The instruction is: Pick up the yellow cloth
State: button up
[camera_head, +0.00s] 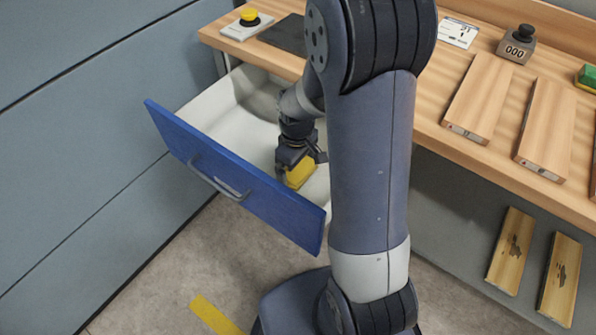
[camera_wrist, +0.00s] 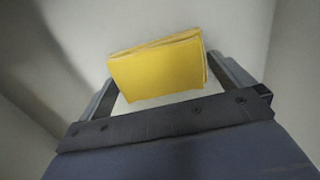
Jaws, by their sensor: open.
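The yellow cloth (camera_head: 300,172) is a small folded block inside the open drawer (camera_head: 224,135), which has a blue front. My gripper (camera_head: 299,165) reaches down into the drawer, close over the cloth. In the wrist view the cloth (camera_wrist: 158,68) lies just beyond and between the two fingers of my gripper (camera_wrist: 165,82), which are apart. One finger is on each side of it. I cannot tell whether either finger touches it. Part of the cloth is hidden by my gripper in the head view.
The blue drawer front (camera_head: 230,185) with its handle stands left of my gripper. The wooden worktop (camera_head: 430,125) edge is above and right. The drawer around the cloth looks otherwise empty.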

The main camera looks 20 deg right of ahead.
aim_at(297, 168)
jog(key=shift+c, duration=0.2)
jog(key=c, duration=0.6)
notch_tip(297, 168, up, 10)
jog(key=shift+f+p, duration=0.1)
jog(key=shift+p, duration=0.85)
jog(key=o, duration=0.5)
jog(key=c, duration=0.4)
jog(key=shift+o, duration=0.2)
